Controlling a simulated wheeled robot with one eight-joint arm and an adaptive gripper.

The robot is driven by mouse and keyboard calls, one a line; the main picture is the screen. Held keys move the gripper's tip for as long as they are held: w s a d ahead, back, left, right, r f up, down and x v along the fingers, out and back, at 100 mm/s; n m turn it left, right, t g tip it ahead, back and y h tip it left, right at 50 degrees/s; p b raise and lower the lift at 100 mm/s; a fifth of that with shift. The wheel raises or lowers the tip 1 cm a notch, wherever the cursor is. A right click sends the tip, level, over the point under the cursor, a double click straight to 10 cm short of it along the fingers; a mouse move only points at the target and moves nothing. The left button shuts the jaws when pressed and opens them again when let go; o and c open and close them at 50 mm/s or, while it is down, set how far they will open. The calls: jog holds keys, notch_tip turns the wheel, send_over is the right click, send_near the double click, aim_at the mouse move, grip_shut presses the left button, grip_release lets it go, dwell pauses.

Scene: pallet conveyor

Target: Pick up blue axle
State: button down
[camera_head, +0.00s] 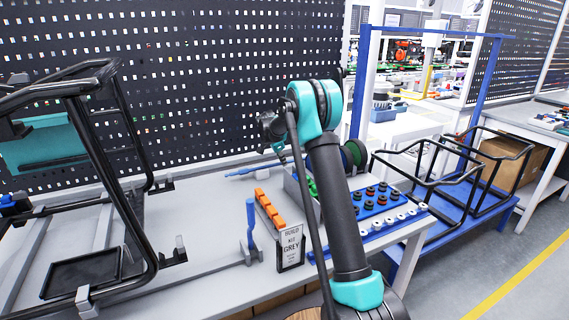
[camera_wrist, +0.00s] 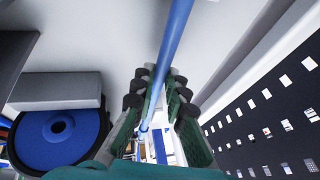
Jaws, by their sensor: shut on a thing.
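The blue axle (camera_wrist: 172,45) is a long thin blue rod. In the wrist view it runs from the top edge down between the dark finger pads of my gripper (camera_wrist: 153,92), which is shut on it. In the head view the blue axle (camera_head: 252,172) shows as a thin, nearly level rod near the back of the grey table (camera_head: 200,220), left of my arm. My arm hides part of the view there, and the fingertips are hard to make out. Whether the rod touches the table is unclear.
Orange blocks (camera_head: 269,209) and a kit sign (camera_head: 291,247) stand in front. A blue tray of dark and white parts (camera_head: 372,216) is at right. A black tube frame (camera_head: 138,215) stands at left. A perforated black board (camera_head: 200,70) rises behind the table.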

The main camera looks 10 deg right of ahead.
jog(key=shift+r, duration=0.1)
notch_tip(320, 180, up, 20)
dwell(0.5)
jog(key=shift+d, duration=0.1)
dwell(0.4)
